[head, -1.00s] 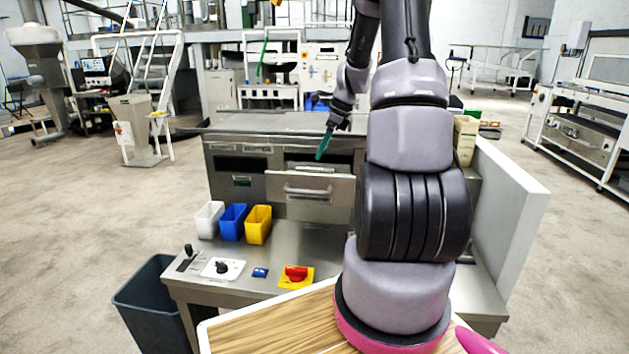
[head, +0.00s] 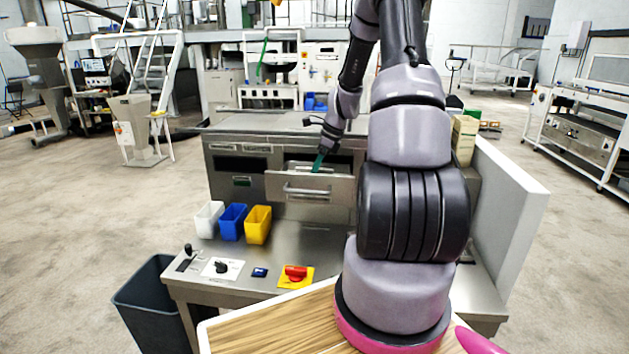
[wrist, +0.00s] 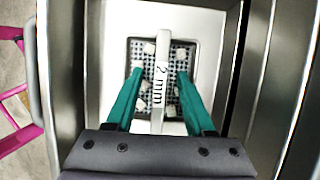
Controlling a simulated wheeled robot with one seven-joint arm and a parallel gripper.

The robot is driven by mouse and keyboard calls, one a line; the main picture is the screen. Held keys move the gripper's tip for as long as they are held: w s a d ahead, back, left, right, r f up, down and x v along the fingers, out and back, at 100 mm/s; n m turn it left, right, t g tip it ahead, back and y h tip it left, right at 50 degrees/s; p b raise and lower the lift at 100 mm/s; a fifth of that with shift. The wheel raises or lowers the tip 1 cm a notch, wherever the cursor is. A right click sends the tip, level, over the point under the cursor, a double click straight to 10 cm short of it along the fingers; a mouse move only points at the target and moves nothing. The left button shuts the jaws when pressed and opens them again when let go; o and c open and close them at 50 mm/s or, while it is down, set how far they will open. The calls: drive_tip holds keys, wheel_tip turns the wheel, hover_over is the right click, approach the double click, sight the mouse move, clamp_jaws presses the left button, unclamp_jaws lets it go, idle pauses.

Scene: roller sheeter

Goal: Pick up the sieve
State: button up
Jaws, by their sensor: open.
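The sieve (wrist: 163,46) shows in the wrist view as a dark mesh with a pale handle bar marked "2 mm" across its middle. Several small whitish pieces lie on the mesh. It sits inside the open metal drawer (head: 312,190); in the head view the drawer front hides it. My gripper (wrist: 159,77) is open, with one green finger on each side of the handle bar and visible gaps to it. In the head view, the gripper (head: 319,162) points down into the drawer. Whether the fingertips have reached handle height I cannot tell.
White (head: 209,219), blue (head: 232,222) and yellow (head: 257,225) bins stand on the metal bench before the drawer. A red knob on a yellow plate (head: 296,276) is at the bench front. The drawer walls (wrist: 107,45) stand close around the gripper.

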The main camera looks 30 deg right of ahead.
drive_tip(key=shift+f, duration=0.2)
idle(0.3)
clamp_jaws()
idle(1.4)
